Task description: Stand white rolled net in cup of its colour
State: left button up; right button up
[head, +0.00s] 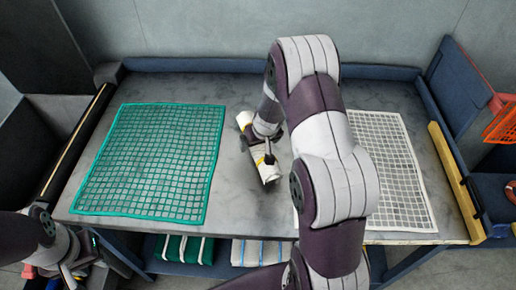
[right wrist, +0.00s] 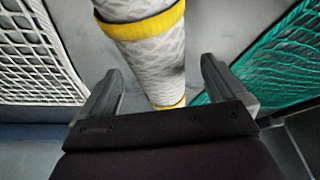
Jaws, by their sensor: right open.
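The white rolled net (head: 268,174) with yellow bands lies on the grey table between the two flat nets, partly covered by my right arm in the head view. In the right wrist view the roll (right wrist: 150,62) runs between the fingers of my right gripper (right wrist: 161,72). These fingers are open, one on each side of the roll, with gaps beside it. My left gripper (head: 70,270) is at the lower left, off the table's front corner and away from the roll; its finger gap is unclear. I cannot make out any cup.
A green flat net (head: 150,160) lies on the table's left, a white flat net (head: 392,172) on its right, partly behind my right arm. Folded bundles (head: 185,249) sit on a shelf below. An orange basket (head: 502,122) is at the right edge. Raised borders line the table's back and sides.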

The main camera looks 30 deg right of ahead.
jog(key=x, duration=0.2)
jog(key=shift+d+f, duration=0.2)
jog(key=shift+f, duration=0.15)
jog(key=shift+r, duration=0.15)
jog(key=c, duration=1.6)
